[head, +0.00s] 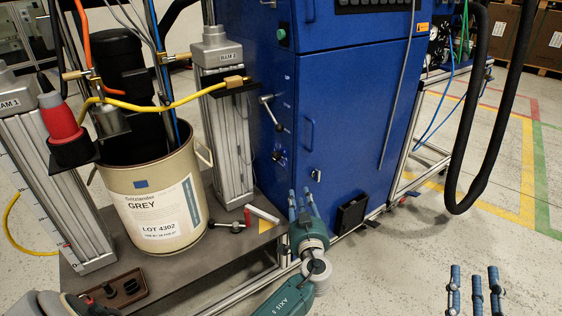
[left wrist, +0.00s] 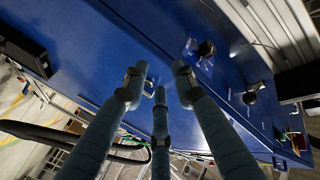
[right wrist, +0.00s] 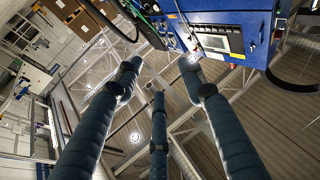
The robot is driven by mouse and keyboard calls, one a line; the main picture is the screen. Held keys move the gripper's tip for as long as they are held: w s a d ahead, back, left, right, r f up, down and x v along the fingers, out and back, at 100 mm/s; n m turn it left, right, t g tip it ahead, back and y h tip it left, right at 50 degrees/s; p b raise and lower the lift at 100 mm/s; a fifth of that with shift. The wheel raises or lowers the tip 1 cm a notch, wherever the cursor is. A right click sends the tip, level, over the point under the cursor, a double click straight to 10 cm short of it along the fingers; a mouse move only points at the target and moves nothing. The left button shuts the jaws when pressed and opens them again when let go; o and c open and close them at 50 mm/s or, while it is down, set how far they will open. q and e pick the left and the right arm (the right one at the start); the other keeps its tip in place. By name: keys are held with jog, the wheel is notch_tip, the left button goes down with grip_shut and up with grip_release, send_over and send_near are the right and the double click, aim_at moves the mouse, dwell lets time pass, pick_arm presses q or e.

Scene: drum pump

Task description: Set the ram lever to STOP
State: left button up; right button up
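The ram lever (head: 271,113) appears to be the metal bar with a black knob at its lower end, on the narrow left face of the blue cabinet (head: 345,130). It slants down to the right. Any STOP marking is too small to read. In the left wrist view, two black-knobbed controls (left wrist: 206,48) (left wrist: 250,95) show right of the fingers; I cannot tell which is the lever. My left gripper (head: 304,195) is open and empty, below and right of the lever, apart from it. My right gripper (head: 474,272) is open and empty over the floor, far right.
A small rotary control (head: 280,156) sits below the lever. The grey ram column (head: 230,140) stands close to its left. A black hose (head: 480,130) hangs at right. The floor right is clear.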

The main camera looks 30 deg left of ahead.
aim_at(279, 129)
pick_arm(q)
notch_tip(279, 129, up, 15)
jog(key=s+a+n+y+b, duration=0.2)
jog(key=s+n+y+b, duration=0.15)
jog(key=n+y, duration=0.3)
jog(key=x, duration=1.1)
jog(key=shift+w+r, duration=0.1)
jog(key=shift+w, duration=0.3)
pick_arm(e)
jog(key=s+d+r+t+y, duration=0.1)
jog(key=s+r+t, duration=0.3)
jog(key=s+r, duration=0.3)
notch_tip(279, 129, up, 5)
jog(key=shift+s+d+r, duration=0.1)
jog(key=shift+s+d, duration=0.2)
jog(key=shift+s, duration=0.1)
pick_arm(q)
jog(key=shift+d, duration=0.1)
grip_shut()
